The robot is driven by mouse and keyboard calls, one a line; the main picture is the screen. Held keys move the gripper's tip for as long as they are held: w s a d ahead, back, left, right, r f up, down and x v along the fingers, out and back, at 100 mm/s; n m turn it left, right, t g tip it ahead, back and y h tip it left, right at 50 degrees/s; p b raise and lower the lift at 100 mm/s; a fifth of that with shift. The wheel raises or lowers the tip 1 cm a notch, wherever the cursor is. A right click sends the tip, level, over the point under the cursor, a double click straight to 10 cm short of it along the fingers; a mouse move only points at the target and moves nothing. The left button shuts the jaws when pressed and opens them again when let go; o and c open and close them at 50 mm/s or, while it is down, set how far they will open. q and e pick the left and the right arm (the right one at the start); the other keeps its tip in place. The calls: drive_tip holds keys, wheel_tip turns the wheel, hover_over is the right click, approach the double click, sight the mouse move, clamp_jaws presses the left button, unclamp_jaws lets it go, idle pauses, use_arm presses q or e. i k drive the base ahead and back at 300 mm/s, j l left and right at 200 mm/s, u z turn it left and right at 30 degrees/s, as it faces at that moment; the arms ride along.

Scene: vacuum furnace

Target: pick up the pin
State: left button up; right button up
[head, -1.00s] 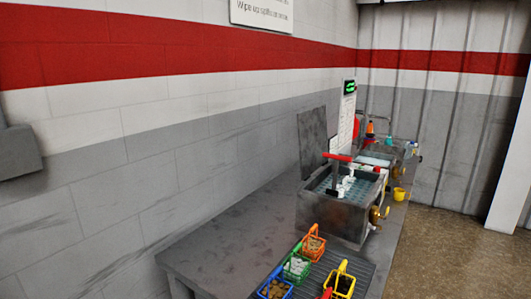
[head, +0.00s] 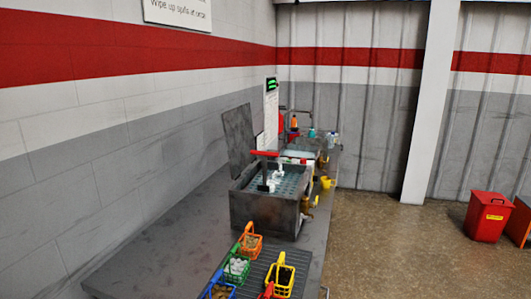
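No pin can be made out in the head view; the small parts in the baskets are too small to tell apart. Several small baskets stand at the near end of the grey workbench (head: 150,249). The orange basket (head: 250,243) and the blue basket (head: 219,290) hold brownish parts. The green basket (head: 237,267) holds whitish parts. The yellow basket (head: 283,278) looks dark inside. A red basket (head: 267,292) is cut off by the bottom edge. Neither of my grippers is in view.
An open grey tank (head: 265,210) with a raised lid (head: 239,142) and a red handle stands on the bench. Bottles and a yellow cup (head: 327,183) stand beyond. A red bin (head: 489,216) is on the floor at right. The floor between is clear.

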sight(280, 173)
drive_tip(key=i+l+u, duration=0.15)
drive_tip(key=u, duration=0.25)
drive_tip(key=i+l+u, duration=0.1)
drive_tip(key=u, duration=0.35)
drive_tip(key=l+u, duration=0.4)
